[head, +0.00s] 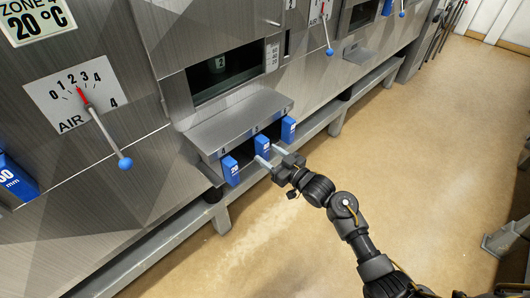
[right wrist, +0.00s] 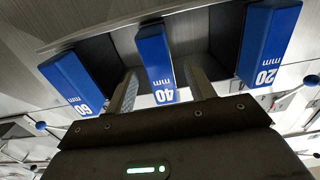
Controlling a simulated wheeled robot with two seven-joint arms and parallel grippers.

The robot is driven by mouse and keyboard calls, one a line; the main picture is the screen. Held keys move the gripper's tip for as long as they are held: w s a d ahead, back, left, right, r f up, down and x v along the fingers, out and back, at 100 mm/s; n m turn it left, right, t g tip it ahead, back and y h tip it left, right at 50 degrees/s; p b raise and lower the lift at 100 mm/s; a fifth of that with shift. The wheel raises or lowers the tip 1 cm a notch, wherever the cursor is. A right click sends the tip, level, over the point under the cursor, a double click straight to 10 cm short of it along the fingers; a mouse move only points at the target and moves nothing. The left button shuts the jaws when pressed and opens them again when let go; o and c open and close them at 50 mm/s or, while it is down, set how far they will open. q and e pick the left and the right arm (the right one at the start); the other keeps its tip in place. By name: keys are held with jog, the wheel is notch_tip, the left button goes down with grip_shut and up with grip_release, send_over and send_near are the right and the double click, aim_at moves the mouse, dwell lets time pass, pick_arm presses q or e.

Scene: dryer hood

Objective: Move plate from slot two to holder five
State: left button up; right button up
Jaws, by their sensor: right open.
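The middle blue plate (head: 263,146), marked 40 mm in the right wrist view (right wrist: 156,58), is in the holder rack (head: 237,118) under the label that looks like 5. My right gripper (head: 272,156) is open in front of it. In the right wrist view the two fingers (right wrist: 163,92) point toward the rack, one on each side of this plate; I cannot tell whether they touch it. The dark slot opening (head: 217,72) above the rack shows a small tag reading 2. My left gripper is not in view.
Blue plates stand on both sides: one marked 20 mm (right wrist: 268,45) and one marked 60 mm (right wrist: 75,80). A metal rail (head: 150,232) runs below the rack. A lever with a blue knob (head: 125,163) sticks out at left.

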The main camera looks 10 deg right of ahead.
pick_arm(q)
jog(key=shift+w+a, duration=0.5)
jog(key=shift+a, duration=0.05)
pick_arm(e)
jog(key=v, duration=0.9)
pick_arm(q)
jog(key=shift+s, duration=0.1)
pick_arm(e)
jog(key=shift+a, duration=0.1)
